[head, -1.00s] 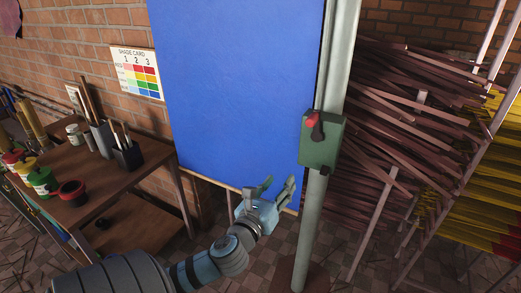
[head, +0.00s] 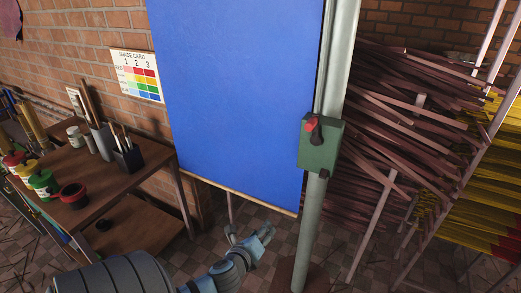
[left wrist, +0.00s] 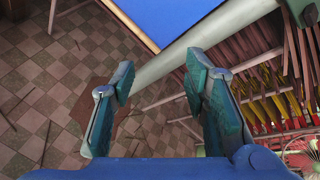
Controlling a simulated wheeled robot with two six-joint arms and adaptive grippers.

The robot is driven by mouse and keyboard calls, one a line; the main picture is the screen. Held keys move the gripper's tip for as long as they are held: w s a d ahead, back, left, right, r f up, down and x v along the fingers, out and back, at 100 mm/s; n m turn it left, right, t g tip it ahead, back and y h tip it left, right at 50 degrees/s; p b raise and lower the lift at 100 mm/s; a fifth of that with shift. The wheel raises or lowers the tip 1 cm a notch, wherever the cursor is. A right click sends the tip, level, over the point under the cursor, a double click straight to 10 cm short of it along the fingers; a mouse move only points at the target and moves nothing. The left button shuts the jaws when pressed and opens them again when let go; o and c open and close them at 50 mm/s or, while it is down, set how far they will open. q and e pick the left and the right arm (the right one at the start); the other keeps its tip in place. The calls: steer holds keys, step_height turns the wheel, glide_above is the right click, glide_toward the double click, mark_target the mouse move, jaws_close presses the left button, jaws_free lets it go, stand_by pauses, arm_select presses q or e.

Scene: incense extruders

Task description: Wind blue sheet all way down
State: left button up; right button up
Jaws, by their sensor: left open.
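The blue sheet (head: 235,95) hangs in front of the brick wall, with a thin bar (head: 240,195) along its lower edge, some way above the floor. A grey pole (head: 340,60) stands along its right side. A green box (head: 322,150) is fixed to the pole and bears a red-knobbed crank (head: 312,124). My left gripper (head: 250,234) is open and empty, below the sheet's lower edge and left of the pole. In the left wrist view, the gripper (left wrist: 155,80) has its fingers apart over the tiled floor, with a corner of the sheet (left wrist: 170,15) beyond. My right gripper is out of view.
A wooden bench (head: 140,180) with paint pots and brush holders stands at the left. A shade card (head: 136,75) hangs on the wall. Racks of brown sticks (head: 400,120) and yellow sticks (head: 480,210) fill the right.

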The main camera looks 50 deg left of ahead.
arm_select(q)
steer(key=n+t+p, duration=0.3)
steer(key=n+t, duration=0.2)
steer(key=n, duration=2)
glide_toward(308, 128)
steer(key=shift+n, duration=0.4)
steer(key=b+x, duration=0.3)
steer(key=x, duration=0.9)
steer(key=shift+w, duration=0.25)
